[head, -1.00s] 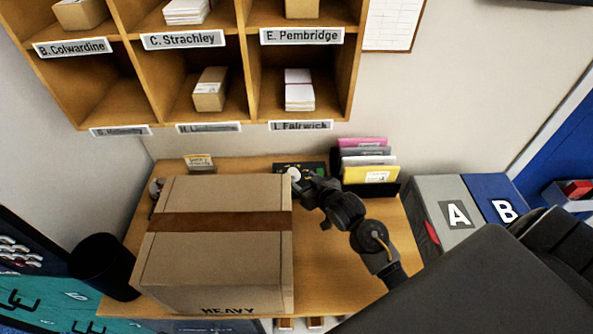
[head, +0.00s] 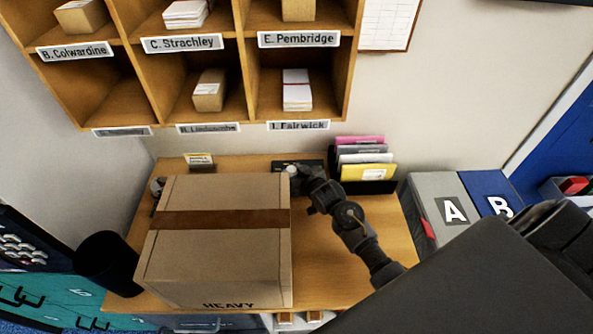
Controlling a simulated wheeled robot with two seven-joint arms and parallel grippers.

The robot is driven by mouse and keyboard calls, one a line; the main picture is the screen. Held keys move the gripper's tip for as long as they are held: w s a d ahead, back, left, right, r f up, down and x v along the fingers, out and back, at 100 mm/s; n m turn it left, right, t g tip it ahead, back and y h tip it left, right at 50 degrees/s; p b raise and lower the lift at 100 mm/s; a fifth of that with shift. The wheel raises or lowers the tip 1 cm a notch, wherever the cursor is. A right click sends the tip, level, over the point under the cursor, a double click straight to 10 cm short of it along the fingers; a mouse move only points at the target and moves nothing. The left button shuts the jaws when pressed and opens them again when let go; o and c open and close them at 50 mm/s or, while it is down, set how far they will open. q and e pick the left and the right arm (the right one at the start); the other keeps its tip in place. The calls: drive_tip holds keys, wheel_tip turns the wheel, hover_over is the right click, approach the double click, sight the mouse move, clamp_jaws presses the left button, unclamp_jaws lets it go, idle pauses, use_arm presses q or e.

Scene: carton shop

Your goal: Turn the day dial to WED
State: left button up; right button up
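The day dial is on a small dark panel (head: 313,164) at the back of the wooden desk, behind the big carton. A pale round part (head: 291,170), perhaps the dial, shows at the panel's left side, partly covered by my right gripper (head: 296,176). The gripper's fingertips are at or against this part. The fingers are too small and hidden to tell whether they are open or shut. The dial's markings cannot be read. My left gripper is not in view.
A large brown carton (head: 225,240) marked HEAVY fills the desk's left and middle. A folder rack (head: 372,187) stands right of the panel. Wooden pigeonholes (head: 240,68) hang above. Bins A (head: 440,190) and B (head: 484,187) stand at right. Bare desk (head: 320,265) shows right of the carton.

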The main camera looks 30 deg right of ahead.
drive_tip(key=c, duration=0.4)
drive_tip(key=shift+a+r+m+h, duration=0.1)
drive_tip(key=shift+a+m+h, duration=0.05)
drive_tip(key=shift+m+h, duration=0.55)
drive_tip(key=shift+a+r+m+h, duration=0.1)
drive_tip(key=shift+m+h, duration=0.4)
drive_tip(key=shift+h, duration=0.3)
drive_tip(key=shift+c, duration=0.2)
drive_tip(key=shift+f+m+h, duration=0.1)
drive_tip(key=shift+m+h, duration=0.3)
drive_tip(key=shift+d, duration=0.1)
drive_tip(key=o, duration=1)
drive_tip(key=shift+c, duration=0.2)
drive_tip(key=shift+p, duration=0.3)
